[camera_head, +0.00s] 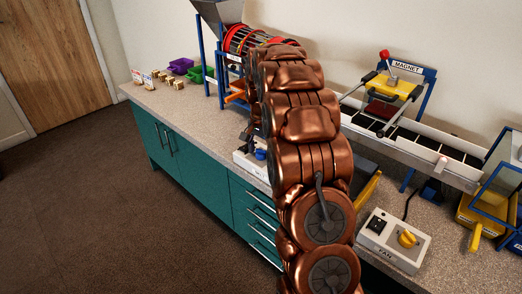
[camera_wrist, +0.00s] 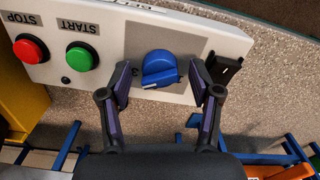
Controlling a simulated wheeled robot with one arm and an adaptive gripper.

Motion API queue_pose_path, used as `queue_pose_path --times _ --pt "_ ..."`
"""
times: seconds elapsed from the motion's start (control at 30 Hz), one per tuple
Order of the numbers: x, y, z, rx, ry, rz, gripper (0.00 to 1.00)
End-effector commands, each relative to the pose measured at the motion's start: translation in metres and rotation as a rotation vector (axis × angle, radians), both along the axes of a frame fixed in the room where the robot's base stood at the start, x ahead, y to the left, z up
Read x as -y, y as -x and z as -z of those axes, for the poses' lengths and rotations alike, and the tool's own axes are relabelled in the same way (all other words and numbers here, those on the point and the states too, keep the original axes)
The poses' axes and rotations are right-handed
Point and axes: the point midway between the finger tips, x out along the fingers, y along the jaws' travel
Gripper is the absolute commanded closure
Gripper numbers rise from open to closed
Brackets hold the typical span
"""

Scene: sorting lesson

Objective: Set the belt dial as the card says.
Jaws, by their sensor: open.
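The blue dial (camera_wrist: 160,68) sits on a white control box (camera_wrist: 215,30), seen upside down in the wrist view. A pale mark shows at the dial's lower edge, by a printed digit that looks like 3. My gripper (camera_wrist: 162,74) is open, one finger on each side of the dial; I cannot tell whether either touches it. The dial (camera_head: 260,154) and part of the box (camera_head: 243,161) also show in the head view, beside my arm, which hides the rest. Small upright cards (camera_head: 136,76) stand on the far left counter; their text is unreadable.
A red STOP button (camera_wrist: 30,49) and green START button (camera_wrist: 80,59) are on the same box. A FAN box (camera_head: 394,240) with a yellow dial stands at right. The magnet frame (camera_head: 395,88) stands over the belt (camera_head: 440,147). Purple (camera_head: 181,65) and green trays lie far left.

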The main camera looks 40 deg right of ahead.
Motion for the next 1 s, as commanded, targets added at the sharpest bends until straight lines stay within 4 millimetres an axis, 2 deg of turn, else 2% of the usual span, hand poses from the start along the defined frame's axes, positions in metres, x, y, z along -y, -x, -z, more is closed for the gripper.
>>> queue_pose_path --times 0.23,0.37,0.8,1.0 --pt "0.0 0.0 -0.002 0.0 0.001 -0.001 0.37" --pt "0.0 -0.001 -0.013 0.003 0.002 -0.001 0.37" --pt "0.0 -0.001 -0.091 0.004 0.002 -0.001 0.37" --pt "0.0 -0.001 -0.111 0.001 0.0 -0.001 0.37"
